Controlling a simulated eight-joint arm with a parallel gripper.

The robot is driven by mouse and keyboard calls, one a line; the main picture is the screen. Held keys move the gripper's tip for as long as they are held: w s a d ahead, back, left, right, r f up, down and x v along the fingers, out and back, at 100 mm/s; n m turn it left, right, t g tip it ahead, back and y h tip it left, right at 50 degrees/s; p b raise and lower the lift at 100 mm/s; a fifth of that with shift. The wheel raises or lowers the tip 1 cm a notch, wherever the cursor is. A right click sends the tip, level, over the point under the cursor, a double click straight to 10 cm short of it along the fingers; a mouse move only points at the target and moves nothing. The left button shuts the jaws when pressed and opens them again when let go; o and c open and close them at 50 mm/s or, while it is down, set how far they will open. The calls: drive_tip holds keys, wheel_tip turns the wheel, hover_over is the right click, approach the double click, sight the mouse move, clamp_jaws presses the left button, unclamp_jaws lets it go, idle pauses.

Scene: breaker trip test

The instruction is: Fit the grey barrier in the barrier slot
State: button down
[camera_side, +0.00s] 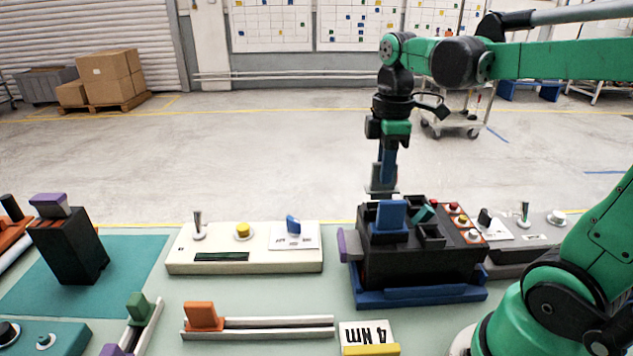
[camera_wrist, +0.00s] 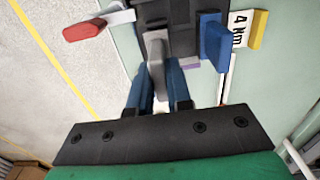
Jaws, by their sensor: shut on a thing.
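My gripper (camera_side: 386,168) points down at the back of the black breaker block (camera_side: 415,267) and is shut on the grey barrier (camera_side: 382,184). In the wrist view the grey barrier (camera_wrist: 157,62) sits between the two blue fingers (camera_wrist: 157,78), with its far end against or over the black block (camera_wrist: 181,16). The block carries a blue lever (camera_side: 391,214) and a teal toggle (camera_side: 424,213). It stands on a blue base (camera_side: 420,295).
A cream panel (camera_side: 245,262) with a switch and yellow button stands left of the block. A grey panel (camera_side: 530,262) is at right. In front are an orange-handled slider (camera_side: 204,316) and a "4 Nm" card (camera_side: 366,334). A purple-topped black block (camera_side: 72,249) stands far left.

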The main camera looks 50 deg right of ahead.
drive_tip(key=shift+f, duration=1.4)
drive_tip(key=c, duration=0.7)
unclamp_jaws()
drive_tip(key=shift+c, duration=0.2)
drive_tip(key=shift+r, duration=2.8)
drive_tip(key=shift+f, duration=0.15)
drive_tip(key=shift+f, duration=1.9)
